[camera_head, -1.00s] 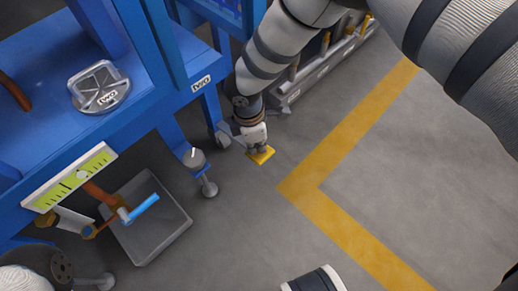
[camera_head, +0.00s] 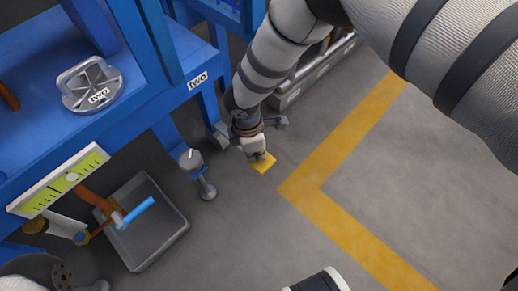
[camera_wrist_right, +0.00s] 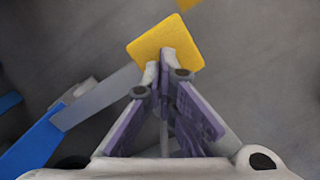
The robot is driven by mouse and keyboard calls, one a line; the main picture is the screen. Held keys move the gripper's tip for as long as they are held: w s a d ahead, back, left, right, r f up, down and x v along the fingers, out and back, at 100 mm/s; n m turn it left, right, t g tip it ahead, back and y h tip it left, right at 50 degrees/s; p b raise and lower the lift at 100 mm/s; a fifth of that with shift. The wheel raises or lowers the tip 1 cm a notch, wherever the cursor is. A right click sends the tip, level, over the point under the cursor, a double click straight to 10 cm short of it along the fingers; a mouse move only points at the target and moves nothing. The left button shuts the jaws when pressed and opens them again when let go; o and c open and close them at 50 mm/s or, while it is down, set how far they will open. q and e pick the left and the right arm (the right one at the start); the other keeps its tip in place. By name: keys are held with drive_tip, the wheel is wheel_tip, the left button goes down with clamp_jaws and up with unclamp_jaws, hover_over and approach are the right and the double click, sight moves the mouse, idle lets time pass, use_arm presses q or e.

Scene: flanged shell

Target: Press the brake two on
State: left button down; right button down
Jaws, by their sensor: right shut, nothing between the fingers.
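The brake pedal, a small yellow square pad (camera_head: 264,166), is low beside the blue bench frame, near the leg with the label "TWO" (camera_head: 197,80). My right gripper (camera_head: 258,155) points down at it, shut and empty. In the right wrist view the shut fingertips (camera_wrist_right: 166,62) overlap the near edge of the yellow pad (camera_wrist_right: 160,40) and seem to touch it. How far the pad is pressed cannot be told. My left gripper is not seen.
A flanged grey part (camera_head: 92,85), also marked "TWO", lies on the blue bench (camera_head: 140,78). Open floor with a yellow line (camera_head: 335,150) lies to the right.

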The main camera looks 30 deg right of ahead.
drive_tip(key=a, duration=0.2)
drive_tip(key=r, duration=0.1)
drive_tip(key=shift+w+a, duration=0.3)
drive_tip(key=shift+a, duration=0.1)
wheel_tip(320, 180, up, 12)
drive_tip(key=a, duration=0.1)
drive_tip(key=shift+w, duration=0.15)
